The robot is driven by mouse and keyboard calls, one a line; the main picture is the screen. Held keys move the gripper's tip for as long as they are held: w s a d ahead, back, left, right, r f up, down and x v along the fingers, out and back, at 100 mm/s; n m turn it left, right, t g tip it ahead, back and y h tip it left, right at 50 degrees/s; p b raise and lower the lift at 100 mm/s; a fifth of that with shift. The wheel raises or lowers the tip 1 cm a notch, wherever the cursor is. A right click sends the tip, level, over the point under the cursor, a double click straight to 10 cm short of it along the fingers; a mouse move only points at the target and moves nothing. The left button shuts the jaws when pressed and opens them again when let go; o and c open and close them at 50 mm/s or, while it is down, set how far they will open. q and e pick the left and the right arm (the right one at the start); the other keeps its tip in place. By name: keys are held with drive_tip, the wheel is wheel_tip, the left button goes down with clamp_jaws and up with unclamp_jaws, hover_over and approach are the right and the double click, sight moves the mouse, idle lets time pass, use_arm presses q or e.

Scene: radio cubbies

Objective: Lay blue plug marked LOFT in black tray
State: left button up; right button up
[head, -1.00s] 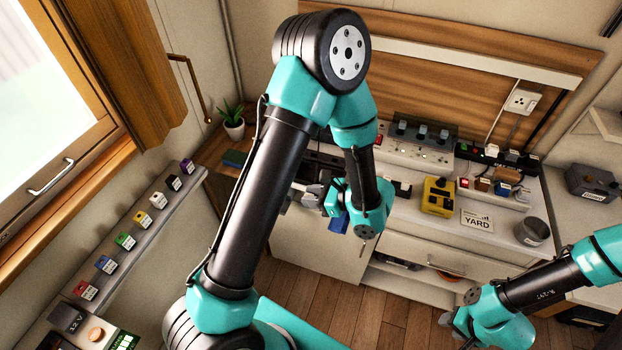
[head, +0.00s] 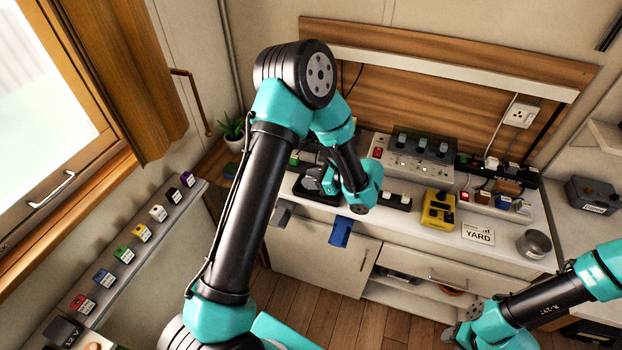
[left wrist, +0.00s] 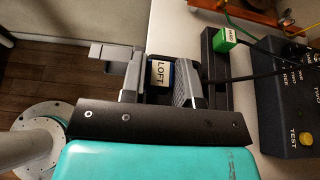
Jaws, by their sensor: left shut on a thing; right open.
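The blue plug marked LOFT (left wrist: 160,73) is between the fingers of my left gripper (left wrist: 160,78), which is shut on it. Its white label faces the left wrist camera. In the head view my left gripper (head: 322,182) is at the counter's front left, over the black tray (head: 318,203), and the plug is hidden there. Dark surface shows around the plug in the left wrist view; whether the plug touches the tray I cannot tell. My right gripper (head: 452,335) is open and empty at the lower right, away from the counter.
A blue holder (head: 342,233) hangs on the counter front. A green plug (left wrist: 226,39) and a dark TEST box (left wrist: 290,95) lie beyond the gripper. A yellow device (head: 438,209) and the YARD sign (head: 478,235) stand to the right. Coloured plugs line the left shelf (head: 133,268).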

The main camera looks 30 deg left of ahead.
use_arm(q)
drive_tip(key=shift+w+a+f, duration=0.1)
drive_tip(key=shift+w+a, duration=0.25)
drive_tip(key=shift+w, duration=0.25)
drive_tip(key=shift+w+a+f, duration=0.1)
drive_tip(key=shift+w+a, duration=0.25)
drive_tip(key=shift+w, duration=0.2)
drive_tip(key=shift+w+a, duration=0.25)
drive_tip(key=shift+w, duration=0.2)
drive_tip(key=shift+f, duration=1.75)
drive_tip(key=shift+f, duration=0.15)
drive_tip(key=o, duration=0.9)
drive_tip(key=shift+s, duration=0.1)
